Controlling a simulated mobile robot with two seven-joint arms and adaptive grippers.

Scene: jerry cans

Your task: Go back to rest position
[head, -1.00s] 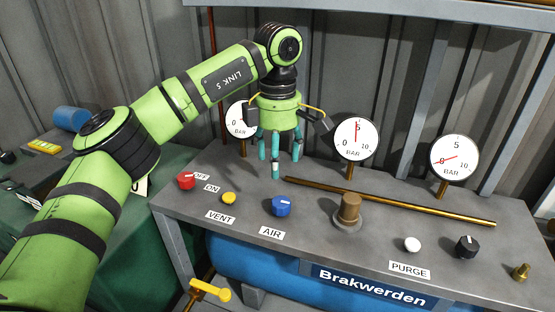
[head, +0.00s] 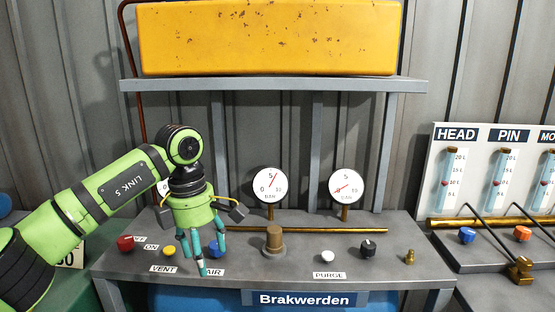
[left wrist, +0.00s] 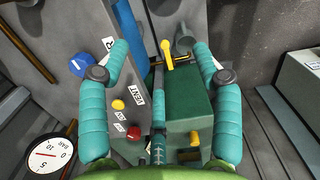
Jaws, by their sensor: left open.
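My left gripper (head: 207,258) is open and empty. Its green arm comes in from the left, and its teal fingers point down over the panel, in front of part of the blue AIR knob (head: 215,249). In the left wrist view the fingers (left wrist: 158,90) are spread wide with nothing between them. That view also shows the blue knob (left wrist: 80,66), the yellow VENT button (left wrist: 118,104) and the red knob (left wrist: 133,133) to the left of the middle. My right gripper does not show.
The panel (head: 290,270) carries gauges (head: 267,187), a brown plug (head: 274,240), a black knob (head: 368,248) and a brass rod. A shelf (head: 270,84) with a long yellow tank (head: 270,40) is above. At right is a HEAD and PIN board (head: 480,170) with bent levers.

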